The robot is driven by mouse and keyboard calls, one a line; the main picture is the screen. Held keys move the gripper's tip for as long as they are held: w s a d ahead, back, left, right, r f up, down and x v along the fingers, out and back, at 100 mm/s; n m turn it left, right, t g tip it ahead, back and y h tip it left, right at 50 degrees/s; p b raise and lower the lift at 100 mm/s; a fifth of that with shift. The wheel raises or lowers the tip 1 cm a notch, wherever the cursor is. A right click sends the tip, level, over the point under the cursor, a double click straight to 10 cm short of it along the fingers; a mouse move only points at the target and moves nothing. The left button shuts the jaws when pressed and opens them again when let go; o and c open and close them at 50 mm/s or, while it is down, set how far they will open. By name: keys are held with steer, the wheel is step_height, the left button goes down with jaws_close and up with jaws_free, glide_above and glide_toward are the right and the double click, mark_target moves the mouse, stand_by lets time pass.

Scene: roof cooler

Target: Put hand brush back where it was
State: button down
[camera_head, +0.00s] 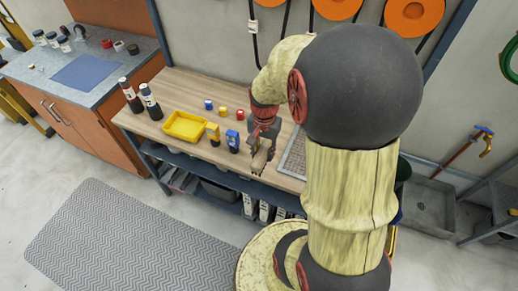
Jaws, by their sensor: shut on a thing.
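My gripper (262,136) points down over the front part of the wooden workbench (180,85), right of the small yellow and blue items. It is shut on a small brownish thing, which I take to be the hand brush (259,160). The brush hangs below the fingers near the bench's front edge. Its bristles and exact outline are too small to make out. I cannot tell whether it touches the bench top. My arm hides part of the bench to the right.
A yellow tray (185,126), two dark bottles (150,101), a yellow item (213,133) and a blue item (232,140) stand left of my gripper. A grey mesh tray (293,155) lies to its right. A lower shelf holds bins. A grey mat (120,240) covers the floor.

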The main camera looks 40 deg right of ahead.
steer(key=w+d+f, duration=0.2)
steer(key=w, duration=0.1)
steer(key=w+d+f+b, duration=0.1)
steer(key=w+d+f, duration=0.1)
steer(key=w+f, duration=0.1)
steer(key=w+d+f+b, duration=0.1)
steer(key=w+d+f, duration=0.1)
steer(key=w+f, duration=0.1)
steer(key=shift+d+f, duration=0.25)
steer(key=shift+d, duration=0.15)
steer(key=shift+w+d+f, duration=0.1)
steer(key=shift+f, duration=0.1)
steer(key=shift+w+f+b, duration=0.1)
steer(key=shift+f+b, duration=0.2)
steer(key=shift+f, duration=1.3)
steer(key=shift+f, duration=0.1)
steer(key=c, duration=1.4)
jaws_free()
